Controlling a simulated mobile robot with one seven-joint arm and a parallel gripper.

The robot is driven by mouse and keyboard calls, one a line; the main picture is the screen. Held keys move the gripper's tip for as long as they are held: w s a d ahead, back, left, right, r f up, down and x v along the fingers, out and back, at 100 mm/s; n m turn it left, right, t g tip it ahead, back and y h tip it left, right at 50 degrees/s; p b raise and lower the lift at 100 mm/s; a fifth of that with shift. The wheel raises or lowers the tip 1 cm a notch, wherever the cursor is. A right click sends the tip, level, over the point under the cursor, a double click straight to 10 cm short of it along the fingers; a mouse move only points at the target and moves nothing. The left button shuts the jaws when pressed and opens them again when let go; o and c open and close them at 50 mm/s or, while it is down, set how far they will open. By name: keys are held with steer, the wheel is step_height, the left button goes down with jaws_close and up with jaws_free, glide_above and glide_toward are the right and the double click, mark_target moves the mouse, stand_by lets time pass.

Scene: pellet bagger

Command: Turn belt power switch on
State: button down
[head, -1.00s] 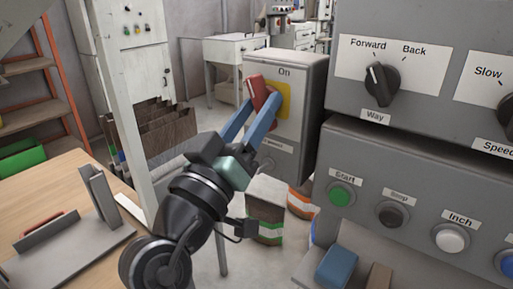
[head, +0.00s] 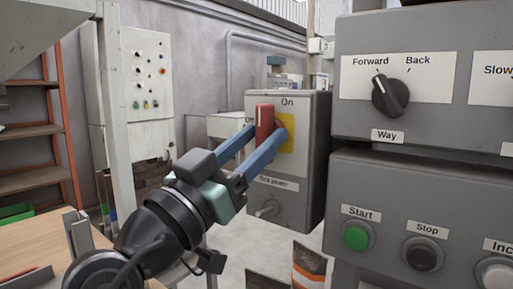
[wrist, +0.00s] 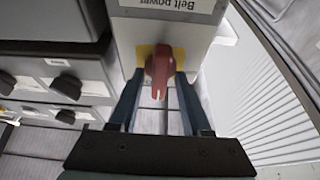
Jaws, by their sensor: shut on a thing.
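The belt power switch is a red handle (head: 264,125) on a yellow plate (head: 287,134), on the front of a grey box (head: 309,165). The handle stands upright in the head view, its top near the "On" label; another label to its left is mostly hidden. A "Belt power" label sits below. My gripper (head: 266,136) is shut on the red handle, one blue finger on each side. In the wrist view the handle (wrist: 160,68) shows between the fingertips of my gripper (wrist: 159,80), with the label upside down above it.
A grey control panel (head: 435,190) stands close on the right, with a black Forward/Back knob (head: 390,96), a green Start button (head: 356,237) and a dark Stop button (head: 422,254). A wooden table (head: 40,248) is at the lower left. A padlock-like fitting (head: 266,208) is below the switch.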

steer(key=shift+r, duration=0.15)
steer(key=c, duration=0.7)
jaws_free()
steer(key=v, duration=1.3)
